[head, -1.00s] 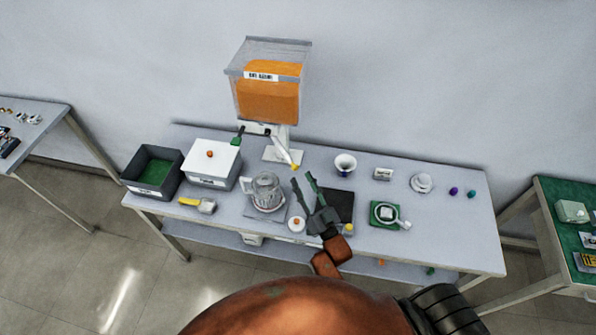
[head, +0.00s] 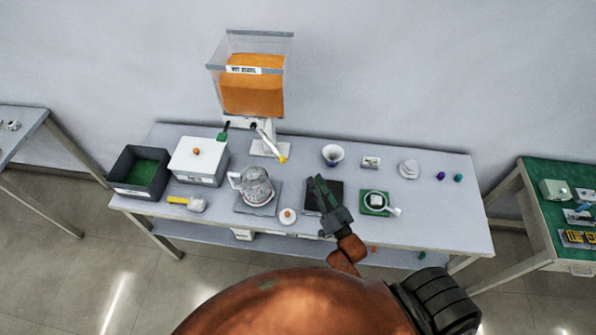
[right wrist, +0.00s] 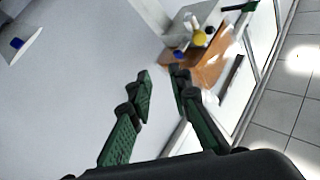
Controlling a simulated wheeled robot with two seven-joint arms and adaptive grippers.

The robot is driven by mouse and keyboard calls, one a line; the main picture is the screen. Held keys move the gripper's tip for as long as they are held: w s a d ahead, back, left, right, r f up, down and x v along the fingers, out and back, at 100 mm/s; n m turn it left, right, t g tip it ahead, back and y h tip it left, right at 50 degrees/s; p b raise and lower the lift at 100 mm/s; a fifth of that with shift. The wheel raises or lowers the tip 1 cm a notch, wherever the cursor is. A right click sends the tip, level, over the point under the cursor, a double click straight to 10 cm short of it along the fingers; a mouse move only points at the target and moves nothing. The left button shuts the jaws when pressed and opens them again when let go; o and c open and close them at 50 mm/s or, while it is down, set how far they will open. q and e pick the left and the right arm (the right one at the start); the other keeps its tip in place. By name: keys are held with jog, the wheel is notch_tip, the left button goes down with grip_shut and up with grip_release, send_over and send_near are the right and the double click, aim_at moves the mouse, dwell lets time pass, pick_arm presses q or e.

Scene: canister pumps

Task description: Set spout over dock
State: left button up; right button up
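The white spout (head: 268,140) with a yellow tip (head: 283,159) slants down to the right from the stand under the clear tank of orange contents (head: 252,92). Its tip is above the table, behind and to the right of the glass pitcher (head: 256,187). The pitcher stands on a grey plate (head: 243,208); I cannot tell if this plate is the dock. My right gripper (head: 318,184) is over the black mat (head: 337,187), right of the pitcher and apart from the spout. In the right wrist view its fingers (right wrist: 163,85) are apart and empty. My left gripper is out of view.
A white lidded box (head: 198,165) and a dark bin (head: 138,172) stand at the left. A white bowl (head: 333,155), a cup (head: 408,169) and a green mat (head: 370,211) lie to the right. The table's right front is clear.

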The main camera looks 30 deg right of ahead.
jog(key=d+m, duration=0.1)
jog(key=d, duration=0.2)
jog(key=d+r+m+g, duration=0.1)
jog(key=d+m, duration=0.1)
jog(key=d, duration=0.1)
jog(key=w+d+m+g, duration=0.1)
jog(key=d+m, duration=0.1)
jog(key=d, duration=0.1)
jog(key=shift+w+d+r, duration=0.1)
jog(key=shift+d+r, duration=0.2)
jog(key=shift+r, duration=0.05)
grip_shut()
jog(key=a+r+m+g+y, duration=0.2)
jog(key=a+r+g+y, duration=0.2)
jog(key=a+r+y, duration=0.15)
jog(key=w+a+f+p, duration=0.1)
jog(key=w+a+p, duration=0.3)
jog(key=w+a, duration=0.3)
jog(key=shift+w+a+f+y+p, duration=0.15)
jog(key=shift+a+f+y+p, duration=0.15)
jog(key=shift+a, duration=0.2)
jog(key=shift+r, duration=0.1)
